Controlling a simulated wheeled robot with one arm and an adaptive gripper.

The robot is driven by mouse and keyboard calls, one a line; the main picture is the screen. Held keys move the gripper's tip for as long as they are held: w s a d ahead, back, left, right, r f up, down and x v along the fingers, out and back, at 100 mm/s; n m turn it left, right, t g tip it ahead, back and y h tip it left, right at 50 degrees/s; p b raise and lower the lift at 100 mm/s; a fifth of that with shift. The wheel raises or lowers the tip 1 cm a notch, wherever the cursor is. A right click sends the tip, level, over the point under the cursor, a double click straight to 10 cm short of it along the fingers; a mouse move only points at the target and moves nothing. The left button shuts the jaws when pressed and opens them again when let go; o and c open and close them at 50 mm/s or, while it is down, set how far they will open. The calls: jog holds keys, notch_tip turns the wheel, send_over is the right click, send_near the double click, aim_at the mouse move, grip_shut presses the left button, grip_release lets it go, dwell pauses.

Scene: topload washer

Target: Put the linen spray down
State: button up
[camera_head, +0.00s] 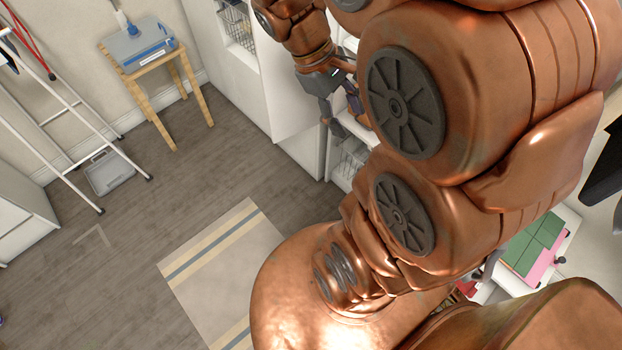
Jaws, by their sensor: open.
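My gripper (347,118) is at the top middle of the head view, pointing down in front of the white shelving unit (340,172). Its fingers are apart. My own copper-coloured arm covers much of the middle and right of the view and hides part of the shelving behind it. I cannot make out the linen spray for certain in this view. Nothing clearly shows held between the fingers.
A wooden stool (168,72) with a blue-and-grey item (140,45) stands at the back left. A white drying rack (60,125) stands left, near a grey scale (109,173). A striped rug (222,262) lies on open floor. Wire baskets (238,25) sit in the shelving.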

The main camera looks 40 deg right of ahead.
jog(key=s+a+f+m+t+y, duration=0.1)
jog(key=s+a, duration=0.2)
jog(key=a, duration=0.3)
jog(key=s+a+f+m+t+y, duration=0.1)
jog(key=s+a+y, duration=0.1)
jog(key=a, duration=0.4)
jog(key=shift+s+a+t, duration=0.3)
jog(key=shift+s+a, duration=0.1)
jog(key=shift+s, duration=0.45)
jog(key=shift+f, duration=0.1)
jog(key=shift+r+p, duration=0.5)
jog(key=shift+c, duration=0.7)
jog(key=shift+d+m, duration=0.15)
jog(key=shift+m, duration=0.15)
